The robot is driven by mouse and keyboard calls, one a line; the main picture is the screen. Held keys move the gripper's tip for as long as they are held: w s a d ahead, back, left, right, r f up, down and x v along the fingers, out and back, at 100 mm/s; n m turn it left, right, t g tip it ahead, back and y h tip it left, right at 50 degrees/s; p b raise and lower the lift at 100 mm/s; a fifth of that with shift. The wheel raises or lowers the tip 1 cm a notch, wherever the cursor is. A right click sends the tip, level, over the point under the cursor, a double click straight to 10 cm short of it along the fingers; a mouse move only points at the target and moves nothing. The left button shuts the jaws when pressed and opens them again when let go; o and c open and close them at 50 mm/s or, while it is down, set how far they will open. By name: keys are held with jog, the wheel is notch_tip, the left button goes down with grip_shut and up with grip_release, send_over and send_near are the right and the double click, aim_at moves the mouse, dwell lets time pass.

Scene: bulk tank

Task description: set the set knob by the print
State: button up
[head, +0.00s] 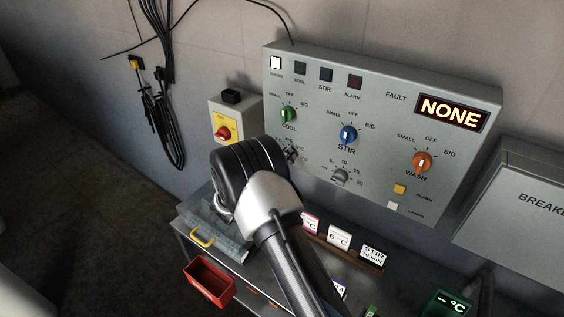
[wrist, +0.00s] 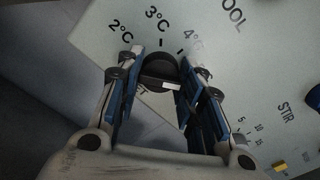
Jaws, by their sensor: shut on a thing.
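The set knob (wrist: 158,68) is a dark round knob on the grey panel (head: 390,105). In the wrist view its printed scale shows 2°C, 3°C and 4°C around its far side. My gripper (wrist: 161,60) is shut on the knob, one blue-padded finger on each side. A pale bar shows on the knob's near part; I cannot tell the setting for sure. In the head view my arm mostly hides this knob below the green COOL knob (head: 288,114). A white card (head: 339,238) below the panel reads 6°C.
The blue STIR knob (head: 348,135), a grey timer knob (head: 340,176) and the orange WASH knob (head: 422,161) are to the right. The fault display (head: 451,112) reads NONE. A STIR card (head: 373,255) and green display (head: 448,303) are below. A red switch (head: 224,132) is left.

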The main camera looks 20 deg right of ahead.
jog(key=shift+m+b, duration=1.85)
jog(key=shift+m, duration=1.45)
jog(key=o, duration=1.1)
jog(key=shift+c, duration=0.2)
jog(key=v, duration=1.2)
jog(key=shift+s, duration=0.1)
